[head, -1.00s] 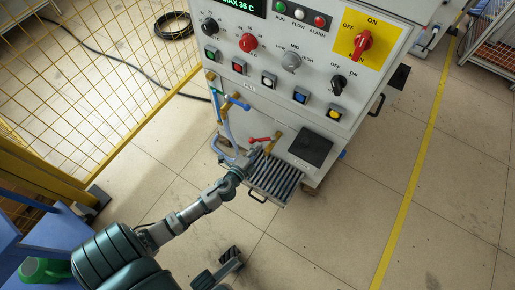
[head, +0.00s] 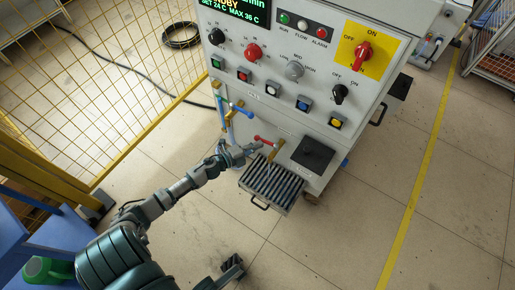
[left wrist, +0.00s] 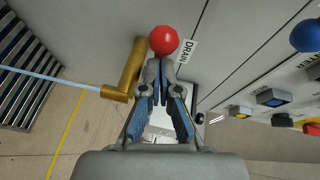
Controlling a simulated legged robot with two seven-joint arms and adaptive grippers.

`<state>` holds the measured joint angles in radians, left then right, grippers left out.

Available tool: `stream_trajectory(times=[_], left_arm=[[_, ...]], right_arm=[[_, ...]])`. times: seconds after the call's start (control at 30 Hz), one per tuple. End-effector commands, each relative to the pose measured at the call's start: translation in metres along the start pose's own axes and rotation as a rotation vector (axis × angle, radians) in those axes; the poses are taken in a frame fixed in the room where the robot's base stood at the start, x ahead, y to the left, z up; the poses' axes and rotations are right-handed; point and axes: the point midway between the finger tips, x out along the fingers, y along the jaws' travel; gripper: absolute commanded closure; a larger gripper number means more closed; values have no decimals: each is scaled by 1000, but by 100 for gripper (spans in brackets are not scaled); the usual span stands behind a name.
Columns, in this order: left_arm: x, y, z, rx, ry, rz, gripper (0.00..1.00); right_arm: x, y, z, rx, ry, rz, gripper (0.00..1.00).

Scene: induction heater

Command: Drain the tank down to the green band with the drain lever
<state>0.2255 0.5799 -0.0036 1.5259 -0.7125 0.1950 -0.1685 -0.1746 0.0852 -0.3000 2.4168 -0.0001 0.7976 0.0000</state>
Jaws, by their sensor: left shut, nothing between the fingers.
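The red drain lever (head: 264,141) sits on a brass valve (head: 277,150) low on the cabinet front, above a slatted tray (head: 254,206). In the left wrist view its round red end (left wrist: 163,40) shows beside the DRAIN label (left wrist: 187,51), with the brass pipe (left wrist: 125,78) to the left. My left gripper (head: 258,148) is shut and empty, close beside the lever. In the wrist view its fingertips (left wrist: 157,66) lie just below the red end; whether they touch it I cannot tell. The tank's level and green band cannot be made out.
A blue-handled valve (head: 240,107) with tubing is up and left of the drain lever. Knobs and push buttons (head: 303,103) fill the panel above. A dark square plate (head: 313,154) is right of the valve. A yellow mesh fence (head: 105,65) stands left.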

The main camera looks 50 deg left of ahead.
Motion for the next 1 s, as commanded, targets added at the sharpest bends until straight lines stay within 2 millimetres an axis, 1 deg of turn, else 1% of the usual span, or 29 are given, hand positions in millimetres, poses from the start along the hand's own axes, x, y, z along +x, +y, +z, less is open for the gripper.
stream_trajectory(times=[0.03, 0.1, 0.5, 1.0], left_arm=[[2, 0, 4, 6, 25, 5, 100], [3, 0, 5, 9, 57, 9, 100], [8, -2, 12, 6, 48, 7, 100], [9, -4, 15, 7, 42, 5, 100]], right_arm=[[0, 0, 1, 0, 0, 0, 60], [0, 0, 1, 0, 1, -1, 60], [4, 0, 1, -1, 13, -2, 60], [2, 0, 0, -1, 6, 3, 60]])
